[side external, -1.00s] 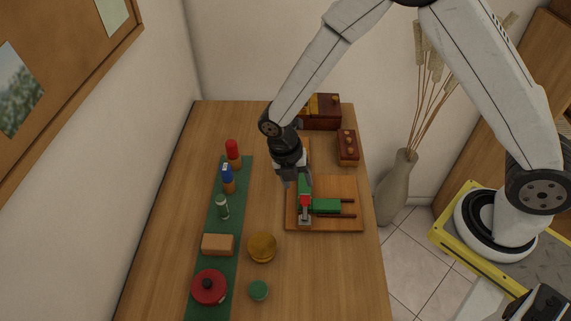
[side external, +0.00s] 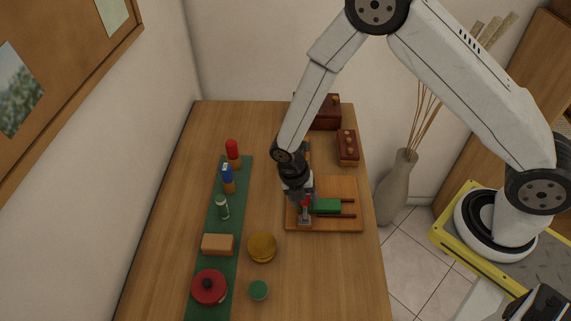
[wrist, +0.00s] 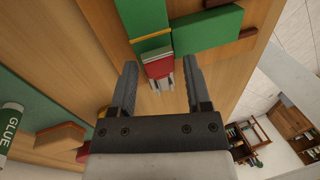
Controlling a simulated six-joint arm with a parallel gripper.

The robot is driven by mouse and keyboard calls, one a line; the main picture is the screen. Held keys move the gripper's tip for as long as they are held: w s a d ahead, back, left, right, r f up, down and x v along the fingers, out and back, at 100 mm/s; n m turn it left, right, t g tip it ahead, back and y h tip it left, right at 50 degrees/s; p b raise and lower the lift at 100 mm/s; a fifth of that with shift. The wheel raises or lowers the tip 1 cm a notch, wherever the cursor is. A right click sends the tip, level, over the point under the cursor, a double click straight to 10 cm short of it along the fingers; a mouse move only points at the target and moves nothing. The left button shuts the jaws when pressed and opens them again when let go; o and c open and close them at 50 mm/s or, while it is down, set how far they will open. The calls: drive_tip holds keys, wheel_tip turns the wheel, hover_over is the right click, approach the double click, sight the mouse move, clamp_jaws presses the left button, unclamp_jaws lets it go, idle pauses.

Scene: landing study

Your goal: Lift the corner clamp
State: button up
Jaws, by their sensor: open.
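The corner clamp (side external: 327,206) has green blocks, a red and grey piece at its near left corner and dark rods to the right. It lies on a wooden board (side external: 343,187) and is partly hidden by my gripper (side external: 304,209) in the side view. In the wrist view my gripper (wrist: 161,66) is open, its two fingers pointing at the clamp (wrist: 207,29). The clamp's red and grey end lies between the fingertips in that picture, with a gap on each side. I cannot tell whether the fingers reach down to its height.
Left of the board are a yellow round object (side external: 262,247), a green runner (side external: 203,303) with a red lidded pot (side external: 209,287), an orange block (side external: 218,244) and several bottles. Dark wooden boxes (side external: 347,148) stand behind. Bare table lies in front of the board.

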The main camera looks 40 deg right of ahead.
sight(303, 217)
clamp_jaws()
drive_tip(key=shift+s+a+r+t+h, duration=0.1)
drive_tip(key=shift+a+r+t+h, duration=0.05)
drive_tip(key=shift+r+t+h, duration=0.2)
drive_tip(key=shift+s+a+r+t+h, duration=0.15)
drive_tip(key=shift+t+h, duration=0.3)
drive_tip(key=shift+t, duration=0.05)
drive_tip(key=shift+s+a+r+t+h, duration=0.1)
drive_tip(key=shift+t+h, duration=0.3)
drive_tip(key=shift+t, duration=0.05)
drive_tip(key=shift+s+a+r+m+t+h, duration=0.2)
drive_tip(key=shift+a+m+t+h, duration=0.05)
drive_tip(key=shift+t+h, duration=0.3)
drive_tip(key=shift+s+a+r+m+t+h, duration=0.15)
drive_tip(key=shift+s+a+m+t+h, duration=0.1)
drive_tip(key=shift+t+h, duration=0.3)
drive_tip(key=t+h, duration=0.1)
drive_tip(key=s+a+t+h, duration=0.1)
drive_tip(key=h, duration=0.1)
drive_tip(key=shift+s+a+r+m+t, duration=0.1)
drive_tip(key=shift+r+m+t, duration=0.05)
drive_tip(key=shift+m+t, duration=0.2)
drive_tip(key=shift+s+a+m+t+h, duration=0.2)
drive_tip(key=shift+s+a+t+h, duration=0.1)
drive_tip(key=shift+t+h, duration=0.5)
drive_tip(key=shift+s+a+m+t+h, duration=0.2)
drive_tip(key=shift+t+h, duration=0.25)
drive_tip(key=shift+h, duration=0.65)
drive_tip(key=shift+s, duration=0.1)
